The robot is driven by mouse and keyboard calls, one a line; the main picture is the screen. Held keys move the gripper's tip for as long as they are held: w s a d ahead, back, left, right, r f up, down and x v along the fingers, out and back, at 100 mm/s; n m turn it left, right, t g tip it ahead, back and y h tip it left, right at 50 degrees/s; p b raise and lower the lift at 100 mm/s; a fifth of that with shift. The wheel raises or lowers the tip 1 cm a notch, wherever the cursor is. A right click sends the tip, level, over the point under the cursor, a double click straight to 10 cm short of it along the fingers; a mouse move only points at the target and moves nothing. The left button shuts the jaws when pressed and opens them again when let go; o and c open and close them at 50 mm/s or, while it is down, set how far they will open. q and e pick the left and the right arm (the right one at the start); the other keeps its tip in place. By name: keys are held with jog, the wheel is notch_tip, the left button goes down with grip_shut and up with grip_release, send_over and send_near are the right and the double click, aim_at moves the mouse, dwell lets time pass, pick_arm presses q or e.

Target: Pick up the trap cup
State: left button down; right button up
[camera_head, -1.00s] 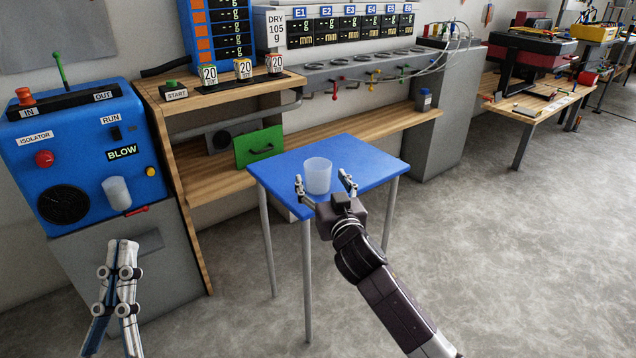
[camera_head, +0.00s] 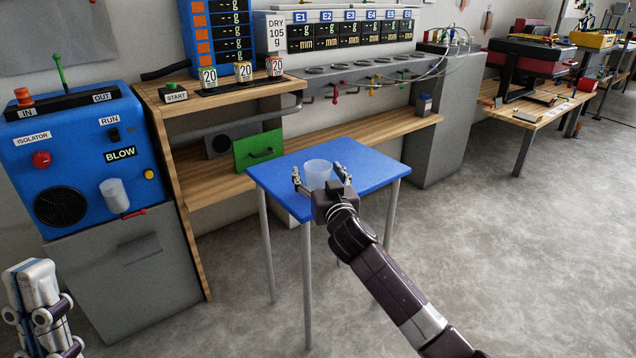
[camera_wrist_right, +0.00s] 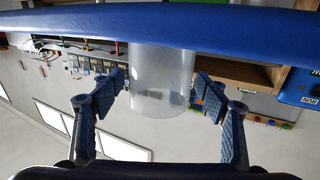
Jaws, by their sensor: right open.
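A clear, whitish cup (camera_head: 319,172) stands upright on the small blue table (camera_head: 375,172); I take it as the trap cup. My right gripper (camera_head: 320,178) is open, with one finger on each side of the cup. In the right wrist view, which is upside down, the cup (camera_wrist_right: 161,80) sits between the two fingers (camera_wrist_right: 163,92) with a gap on both sides. The gripper's body hides the cup's lower front in the head view. My left gripper (camera_head: 42,310) is at the lower left, partly cut off, away from the table.
A similar whitish cup (camera_head: 114,195) is on the blue isolator machine (camera_head: 75,160) at the left. The floor right of the table is clear.

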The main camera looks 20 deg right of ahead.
jog(key=shift+c, duration=0.6)
jog(key=c, duration=1)
jog(key=shift+r, duration=0.1)
jog(key=shift+c, duration=0.2)
